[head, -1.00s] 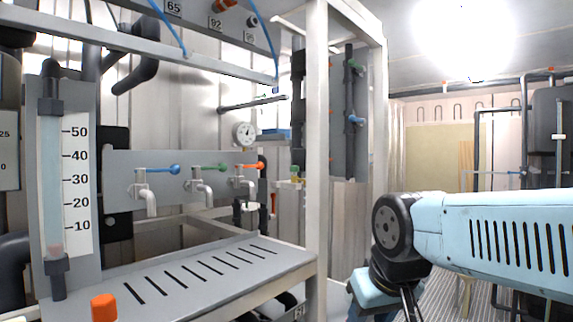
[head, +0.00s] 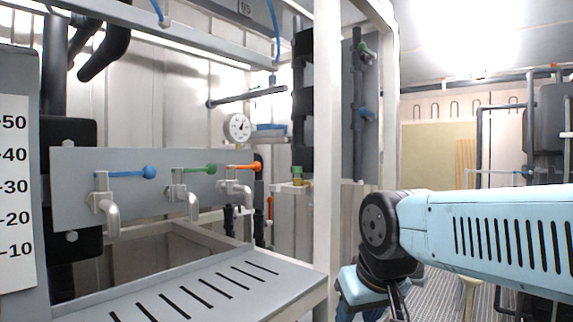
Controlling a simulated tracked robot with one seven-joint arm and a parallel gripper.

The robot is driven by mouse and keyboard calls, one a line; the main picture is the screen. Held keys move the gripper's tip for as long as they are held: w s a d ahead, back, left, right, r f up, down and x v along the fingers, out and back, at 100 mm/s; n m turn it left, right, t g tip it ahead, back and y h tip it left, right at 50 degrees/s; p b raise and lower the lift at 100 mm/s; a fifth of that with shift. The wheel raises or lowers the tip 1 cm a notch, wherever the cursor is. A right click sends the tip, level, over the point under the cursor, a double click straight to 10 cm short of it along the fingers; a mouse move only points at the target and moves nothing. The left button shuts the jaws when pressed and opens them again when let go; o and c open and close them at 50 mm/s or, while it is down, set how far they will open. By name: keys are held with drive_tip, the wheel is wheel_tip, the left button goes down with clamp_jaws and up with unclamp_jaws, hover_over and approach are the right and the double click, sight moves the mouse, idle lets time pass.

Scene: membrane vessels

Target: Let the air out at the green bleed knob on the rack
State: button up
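A small green knob (head: 297,170) sits on a yellowish fitting behind the rack's frame, just left of the white upright post (head: 327,150). Other green parts also show: a tap lever (head: 205,169) on the grey tap panel, between a blue-lever and an orange-lever tap, and a small green handle (head: 365,47) high on the pipe board. The frame does not label which is the bleed knob. My light blue arm is on the right, bent down at a black joint, apart from the knob. My gripper is outside the picture.
A slotted grey shelf (head: 200,300) lies below the taps. A round gauge (head: 237,127) hangs behind them. A scaled flow tube panel (head: 15,190) stands at the left edge. The white post stands between my arm and the knob. Ribbed floor (head: 440,300) shows behind my arm.

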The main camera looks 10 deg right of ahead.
sight(297, 170)
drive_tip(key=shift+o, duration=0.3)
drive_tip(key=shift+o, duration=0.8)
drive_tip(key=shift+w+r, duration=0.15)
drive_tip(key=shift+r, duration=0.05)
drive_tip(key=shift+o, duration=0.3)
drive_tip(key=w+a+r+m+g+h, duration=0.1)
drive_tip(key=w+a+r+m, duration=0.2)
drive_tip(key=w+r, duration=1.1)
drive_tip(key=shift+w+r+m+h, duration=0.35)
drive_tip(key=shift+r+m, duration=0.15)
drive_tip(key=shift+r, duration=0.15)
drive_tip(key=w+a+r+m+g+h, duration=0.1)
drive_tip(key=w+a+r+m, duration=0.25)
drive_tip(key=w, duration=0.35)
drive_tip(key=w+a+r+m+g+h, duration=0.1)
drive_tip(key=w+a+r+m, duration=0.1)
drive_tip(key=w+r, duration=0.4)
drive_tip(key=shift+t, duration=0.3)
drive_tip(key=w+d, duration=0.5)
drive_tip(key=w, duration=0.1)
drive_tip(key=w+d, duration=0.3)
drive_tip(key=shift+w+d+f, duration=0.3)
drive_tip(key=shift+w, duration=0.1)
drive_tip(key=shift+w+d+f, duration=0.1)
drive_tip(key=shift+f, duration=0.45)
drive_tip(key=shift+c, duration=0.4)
